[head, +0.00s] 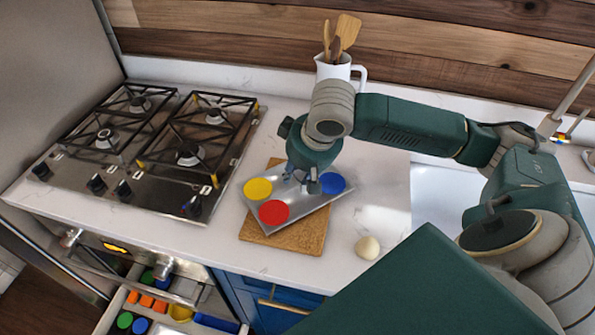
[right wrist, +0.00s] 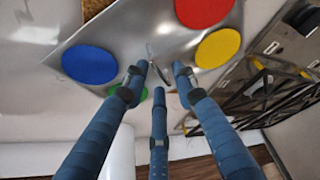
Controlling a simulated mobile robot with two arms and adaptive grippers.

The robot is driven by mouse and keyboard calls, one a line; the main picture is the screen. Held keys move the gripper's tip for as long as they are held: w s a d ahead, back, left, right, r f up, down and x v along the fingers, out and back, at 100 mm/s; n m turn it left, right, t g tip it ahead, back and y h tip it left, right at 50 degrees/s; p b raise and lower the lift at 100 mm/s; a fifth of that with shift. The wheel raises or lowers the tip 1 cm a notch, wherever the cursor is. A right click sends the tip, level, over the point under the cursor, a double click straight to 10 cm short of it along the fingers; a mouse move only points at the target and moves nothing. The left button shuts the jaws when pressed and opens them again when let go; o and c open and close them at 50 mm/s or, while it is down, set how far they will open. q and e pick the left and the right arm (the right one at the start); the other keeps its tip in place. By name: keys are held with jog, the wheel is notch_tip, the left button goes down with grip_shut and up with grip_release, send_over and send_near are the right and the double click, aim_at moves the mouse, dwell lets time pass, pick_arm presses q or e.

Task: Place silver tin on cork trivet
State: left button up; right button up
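The silver tin (head: 299,205) is a shallow metal tray with yellow, red and blue round spots; a green one also shows in the right wrist view. It lies over the cork trivet (head: 285,240), turned at an angle, with its left and right ends reaching past the trivet's sides. Whether it rests flat on the cork is hard to tell. My right gripper (head: 302,182) points down at the tin's far part. In the right wrist view its fingertips (right wrist: 158,75) stand apart around a thin metal strip, with no clear grip on it. My left gripper is not in view.
A gas hob (head: 165,135) is on the left. A white jug (head: 338,70) with wooden utensils stands behind my right gripper. A pale round item (head: 368,247) lies right of the trivet. A sink (head: 435,200) is at right. An open drawer (head: 170,312) holds coloured items below.

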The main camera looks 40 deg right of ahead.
jog(key=shift+r, duration=0.1)
jog(key=v, duration=1.2)
dwell(0.4)
